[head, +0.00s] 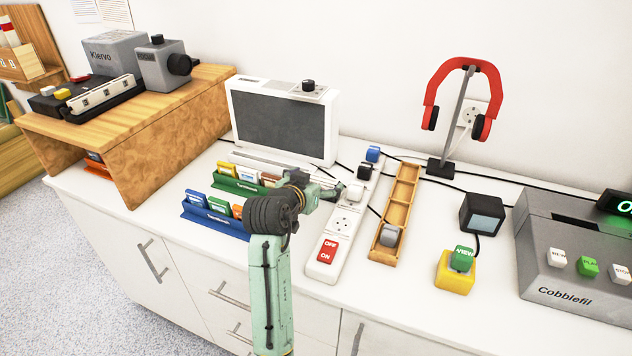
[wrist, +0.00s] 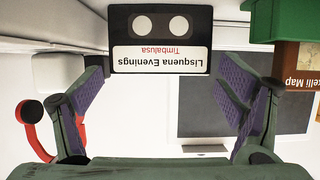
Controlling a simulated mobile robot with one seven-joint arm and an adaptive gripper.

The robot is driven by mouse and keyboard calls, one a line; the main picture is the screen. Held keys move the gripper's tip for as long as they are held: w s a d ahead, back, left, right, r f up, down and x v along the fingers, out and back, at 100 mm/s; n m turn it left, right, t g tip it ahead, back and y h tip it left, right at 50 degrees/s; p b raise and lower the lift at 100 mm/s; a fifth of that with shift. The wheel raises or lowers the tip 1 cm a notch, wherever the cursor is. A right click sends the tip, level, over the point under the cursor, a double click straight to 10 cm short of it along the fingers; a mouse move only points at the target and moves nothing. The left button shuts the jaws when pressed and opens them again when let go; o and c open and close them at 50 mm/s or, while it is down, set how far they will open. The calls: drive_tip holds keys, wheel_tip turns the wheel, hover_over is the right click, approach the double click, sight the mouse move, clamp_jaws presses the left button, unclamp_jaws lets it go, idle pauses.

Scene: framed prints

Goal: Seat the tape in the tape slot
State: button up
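The tape, a black cassette (wrist: 160,38) with a white label reading "Lisquena Evenings, Timbalusa", shows upside down in the wrist view. It sits across the tips of my gripper (wrist: 162,72), its side edges at the two pads, and appears held. In the head view my gripper (head: 328,190) is at the right end of the green rack (head: 236,187); the tape is hard to make out there. The grey Cobblefil deck (head: 575,262) stands at the far right with REW, PLAY and STOP buttons. A dark slot (head: 562,220) is in its top.
A blue rack (head: 214,218) holds more tapes in front. A white power strip (head: 328,258), a wooden tray (head: 386,252), a yellow button box (head: 455,273), a black cube (head: 481,213) and a red headphone stand (head: 466,95) lie between my gripper and the deck. Cables cross behind.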

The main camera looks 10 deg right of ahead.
drive_tip(key=shift+o, duration=0.9)
drive_tip(key=shift+r, duration=0.2)
drive_tip(key=shift+s+a, duration=0.2)
drive_tip(key=shift+s, duration=0.1)
drive_tip(key=b+v, duration=0.2)
drive_tip(key=v, duration=0.9)
drive_tip(key=shift+s+a+r, duration=0.1)
